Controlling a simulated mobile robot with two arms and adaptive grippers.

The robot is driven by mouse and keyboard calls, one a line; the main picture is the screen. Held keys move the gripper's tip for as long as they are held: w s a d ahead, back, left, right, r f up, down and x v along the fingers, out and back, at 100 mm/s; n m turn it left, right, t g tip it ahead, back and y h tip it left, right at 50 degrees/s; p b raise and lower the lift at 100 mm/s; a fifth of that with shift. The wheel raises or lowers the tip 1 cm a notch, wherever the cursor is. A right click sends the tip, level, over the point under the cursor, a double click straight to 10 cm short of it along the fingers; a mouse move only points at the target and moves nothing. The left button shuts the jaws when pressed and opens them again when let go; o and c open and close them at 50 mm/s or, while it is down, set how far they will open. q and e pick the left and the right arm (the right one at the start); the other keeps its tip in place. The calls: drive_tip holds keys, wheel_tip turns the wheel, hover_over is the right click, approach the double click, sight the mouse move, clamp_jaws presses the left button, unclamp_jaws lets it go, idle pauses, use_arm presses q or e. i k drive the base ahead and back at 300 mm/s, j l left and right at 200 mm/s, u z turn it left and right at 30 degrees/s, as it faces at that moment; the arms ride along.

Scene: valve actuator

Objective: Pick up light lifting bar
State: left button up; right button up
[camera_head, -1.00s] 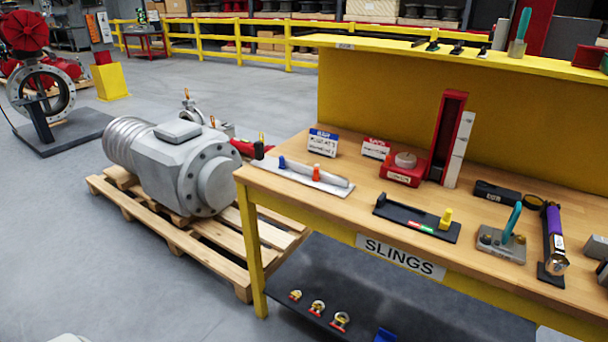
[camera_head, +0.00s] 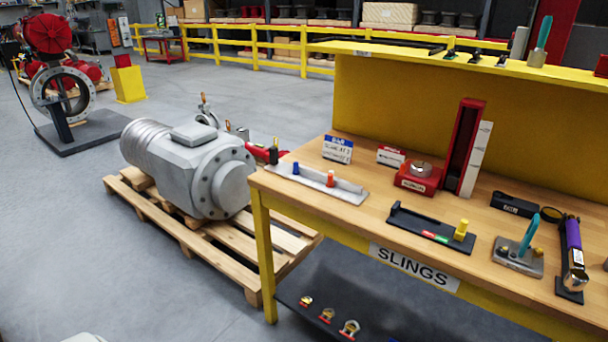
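Neither of my grippers is in view. I cannot tell for sure which thing is the light lifting bar. A long thin black bar (camera_head: 385,45) lies on the yellow top shelf of the workbench. A silver bar (camera_head: 318,181) with blue and orange pieces lies on the front left of the wooden bench top (camera_head: 375,205). A black holder (camera_head: 428,229) with a yellow block at its right end lies to the right of the silver bar. Nothing touches any of them.
The bench also holds a red box (camera_head: 417,178), a tall red holder (camera_head: 463,148), a teal-handled tool (camera_head: 524,245) and a purple tool (camera_head: 573,255). A grey actuator (camera_head: 190,165) sits on a wooden pallet (camera_head: 240,262).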

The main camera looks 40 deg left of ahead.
sight(351, 193)
drive_tip(key=i+j, duration=0.15)
drive_tip(key=j, duration=0.25)
drive_tip(key=i+j, duration=0.15)
drive_tip(key=j, duration=0.2)
drive_tip(key=i+j, duration=0.15)
drive_tip(key=j, duration=0.25)
drive_tip(key=i+j, duration=0.2)
drive_tip(key=j, duration=0.2)
drive_tip(key=i+j, duration=0.15)
drive_tip(key=j, duration=0.2)
drive_tip(key=i+j, duration=0.15)
drive_tip(key=j, duration=0.25)
drive_tip(key=i+j, duration=0.15)
drive_tip(key=j, duration=0.2)
